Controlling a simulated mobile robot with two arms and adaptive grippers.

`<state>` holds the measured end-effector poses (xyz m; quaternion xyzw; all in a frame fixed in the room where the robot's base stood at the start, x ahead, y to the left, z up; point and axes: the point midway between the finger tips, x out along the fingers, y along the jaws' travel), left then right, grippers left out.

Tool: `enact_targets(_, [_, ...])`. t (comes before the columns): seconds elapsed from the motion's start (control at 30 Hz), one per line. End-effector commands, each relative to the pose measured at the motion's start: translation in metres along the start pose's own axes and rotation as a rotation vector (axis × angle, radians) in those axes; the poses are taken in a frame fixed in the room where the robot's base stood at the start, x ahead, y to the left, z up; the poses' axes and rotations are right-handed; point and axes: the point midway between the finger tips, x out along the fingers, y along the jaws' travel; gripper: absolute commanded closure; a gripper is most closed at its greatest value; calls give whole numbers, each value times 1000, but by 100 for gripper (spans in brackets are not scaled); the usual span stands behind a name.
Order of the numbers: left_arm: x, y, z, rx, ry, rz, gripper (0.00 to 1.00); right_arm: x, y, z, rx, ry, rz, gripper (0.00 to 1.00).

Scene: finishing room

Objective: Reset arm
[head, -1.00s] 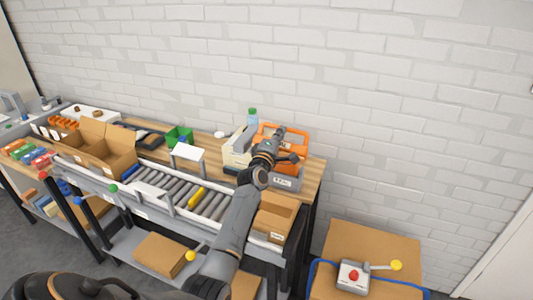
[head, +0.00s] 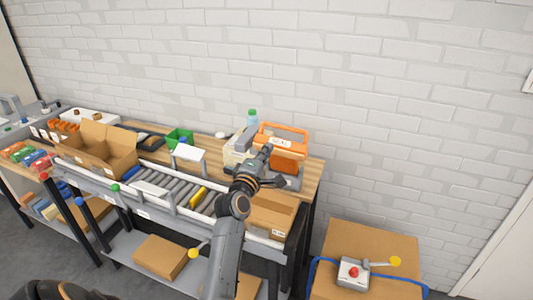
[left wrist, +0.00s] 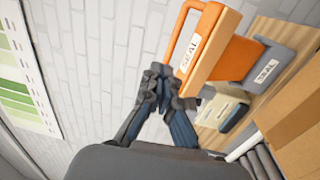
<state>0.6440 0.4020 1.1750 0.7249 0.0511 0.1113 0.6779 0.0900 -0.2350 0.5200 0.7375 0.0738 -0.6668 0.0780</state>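My left arm reaches up from the bottom of the head view to the right end of the workbench. Its gripper (head: 265,154) is in front of the orange case (head: 287,157) and the grey bin, apart from any hold on them. In the left wrist view the gripper's dark fingertips (left wrist: 166,78) are close together with nothing between them. The orange case, labelled SEAL (left wrist: 193,52), is just to their right. My right gripper is not in view.
A grey bin (left wrist: 273,68) and a cream item (head: 236,151) stand by the case. A bottle with a green cap (head: 252,117) is behind. A roller conveyor (head: 175,190) runs along the front. A cardboard box with a control lever (head: 380,264) stands right.

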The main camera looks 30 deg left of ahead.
Motion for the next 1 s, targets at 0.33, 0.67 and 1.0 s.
enact_targets(0.33, [-2, 1, 0, -1, 0, 0, 100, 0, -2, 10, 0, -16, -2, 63])
enact_targets(0.67, [-7, -6, 6, 39, -21, -22, 100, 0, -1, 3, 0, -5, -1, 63])
enact_targets(1.0, [-149, -122, 100, 776, -493, -414, 100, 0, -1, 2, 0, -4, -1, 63])
